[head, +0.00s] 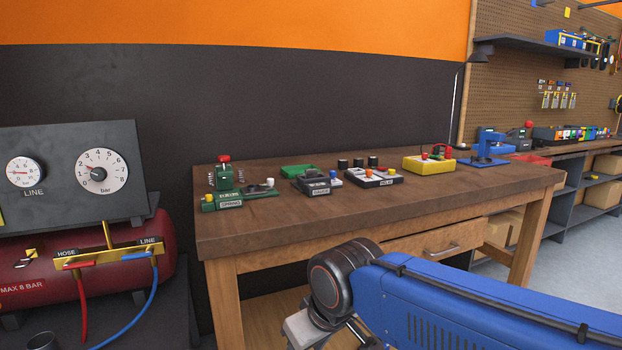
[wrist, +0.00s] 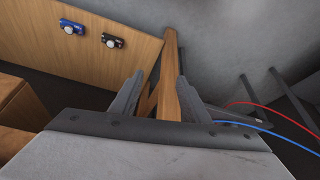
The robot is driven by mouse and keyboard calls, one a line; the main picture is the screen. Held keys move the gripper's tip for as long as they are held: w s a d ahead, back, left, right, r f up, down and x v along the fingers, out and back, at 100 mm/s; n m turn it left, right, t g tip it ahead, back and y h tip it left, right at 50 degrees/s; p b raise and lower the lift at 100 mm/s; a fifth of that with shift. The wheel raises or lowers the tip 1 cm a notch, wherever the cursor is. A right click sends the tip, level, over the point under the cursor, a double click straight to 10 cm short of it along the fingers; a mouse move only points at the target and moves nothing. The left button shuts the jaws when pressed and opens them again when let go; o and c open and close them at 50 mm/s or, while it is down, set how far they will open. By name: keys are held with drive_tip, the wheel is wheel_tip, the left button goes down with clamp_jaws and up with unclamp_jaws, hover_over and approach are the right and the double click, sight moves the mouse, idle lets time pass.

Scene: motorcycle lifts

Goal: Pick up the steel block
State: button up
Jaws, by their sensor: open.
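I cannot make out the steel block for certain in either view. The wooden workbench (head: 330,215) carries several small fixtures in the head view, and a grey block among them is too small to tell. My gripper (wrist: 161,82) is open in the wrist view, with nothing between its two dark fingers. A wooden leg (wrist: 171,60) shows beyond and between the fingers. In the head view my blue arm reaches in front of the bench, below its top, and the gripper's fingers are not clearly visible there.
On the bench stand a green spring fixture (head: 228,196), a black-and-white relay fixture (head: 374,178), a yellow box (head: 429,164) and a blue press (head: 488,150). A lamp (head: 456,105) stands behind. A red air tank (head: 90,255) with hoses is left. The bench's front strip is clear.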

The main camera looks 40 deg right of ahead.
drive_tip(key=shift+o, duration=0.5)
drive_tip(key=shift+w+r, duration=0.2)
drive_tip(key=shift+r, duration=0.05)
drive_tip(key=shift+m+h, duration=0.3)
drive_tip(key=shift+m, duration=0.5)
drive_tip(key=w+d+r, duration=0.3)
drive_tip(key=w+r, duration=0.3)
drive_tip(key=r, duration=0.2)
drive_tip(key=w+d+r, duration=0.3)
drive_tip(key=w+r, duration=0.3)
drive_tip(key=r, duration=0.3)
drive_tip(key=w+d+r, duration=0.4)
drive_tip(key=w+r, duration=0.3)
drive_tip(key=r, duration=0.1)
drive_tip(key=shift+r, duration=0.25)
drive_tip(key=w+d+r, duration=0.8)
drive_tip(key=d+r, duration=0.1)
drive_tip(key=m, duration=0.1)
approach(312, 170)
drive_tip(key=w+f, duration=0.2)
drive_tip(key=shift+w+d+g, duration=0.1)
drive_tip(key=shift+w+g, duration=0.2)
drive_tip(key=shift+w, duration=0.1)
drive_tip(key=shift+s+x, duration=0.2)
drive_tip(key=shift+x, duration=1.2)
drive_tip(key=shift+s+x, duration=0.15)
drive_tip(key=shift+x, duration=1.2)
drive_tip(key=shift+f+h, duration=0.1)
drive_tip(key=shift+h, duration=0.2)
clamp_jaws()
